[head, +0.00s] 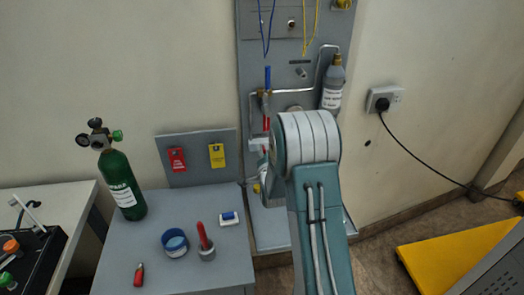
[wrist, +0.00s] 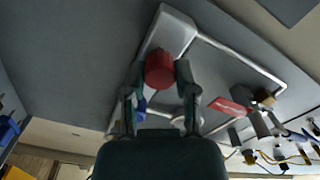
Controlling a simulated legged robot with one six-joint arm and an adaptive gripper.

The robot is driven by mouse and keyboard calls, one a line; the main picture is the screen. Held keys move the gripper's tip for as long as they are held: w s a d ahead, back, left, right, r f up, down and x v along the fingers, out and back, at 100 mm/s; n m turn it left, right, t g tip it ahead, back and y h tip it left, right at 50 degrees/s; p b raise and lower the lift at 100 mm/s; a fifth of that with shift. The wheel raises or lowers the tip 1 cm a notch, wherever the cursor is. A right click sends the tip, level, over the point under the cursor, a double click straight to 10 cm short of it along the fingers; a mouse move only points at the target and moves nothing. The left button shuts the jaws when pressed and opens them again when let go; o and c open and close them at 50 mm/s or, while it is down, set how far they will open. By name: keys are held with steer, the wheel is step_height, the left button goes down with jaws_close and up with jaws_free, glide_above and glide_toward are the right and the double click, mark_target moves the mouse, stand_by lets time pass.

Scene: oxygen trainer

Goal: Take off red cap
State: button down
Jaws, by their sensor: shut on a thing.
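The red cap (wrist: 159,72) shows in the wrist view as a short red cylinder between my two fingers. My gripper (wrist: 160,76) is shut on it, with one dark finger on each side. The cap is at the end of a pale grey block (wrist: 178,28) on the grey panel. I cannot tell whether the cap still touches the block. In the head view my arm (head: 310,140) reaches up in front of the grey panel (head: 263,32) and hides most of my gripper and the cap.
A red label (wrist: 231,107) and metal pipes are close to my gripper. A grey bottle (head: 333,85) hangs on the panel. A table (head: 120,252) at left carries a green cylinder (head: 121,182), a blue tape roll (head: 175,243) and small items. A black cable (head: 420,163) runs along the right wall.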

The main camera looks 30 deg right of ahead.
steer(key=shift+w+a+r+n, duration=0.1)
steer(key=shift+n, duration=0.8)
steer(key=shift+w+a+r+n, duration=0.1)
steer(key=shift+n, duration=0.8)
steer(key=shift+n, duration=0.5)
steer(key=shift+c, duration=2)
jaws_free()
steer(key=shift+a+f, duration=0.1)
steer(key=shift+s, duration=0.1)
steer(key=shift+f, duration=0.1)
steer(key=shift+s+a+m, duration=0.15)
steer(key=shift+s+m, duration=1.15)
steer(key=shift+m, duration=0.5)
